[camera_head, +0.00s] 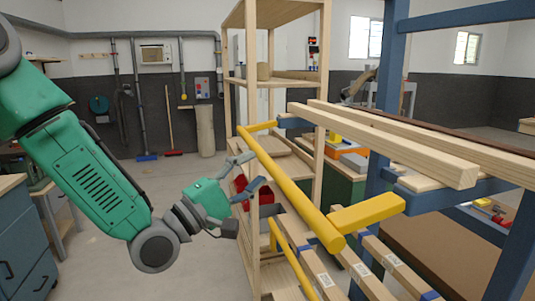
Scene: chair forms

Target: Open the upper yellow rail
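The upper yellow rail (290,187) is a thick round bar running from the back left to the front right. Yellow side arms (365,213) join its ends to the blue-and-wood rack. A lower yellow rail (292,260) shows below it. My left gripper (247,184) is just left of the upper rail in the picture, with its dark fingers spread and nothing seen between them. Its fingers point toward the rail, and I cannot tell whether any finger touches it. My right gripper is not in view.
Light wooden beams (390,143) lie on the rack to the right of the rail. A tall wooden shelf (326,90) stands behind the rail. A blue cabinet (25,240) is at the left edge. The floor (110,260) between cabinet and rack is clear.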

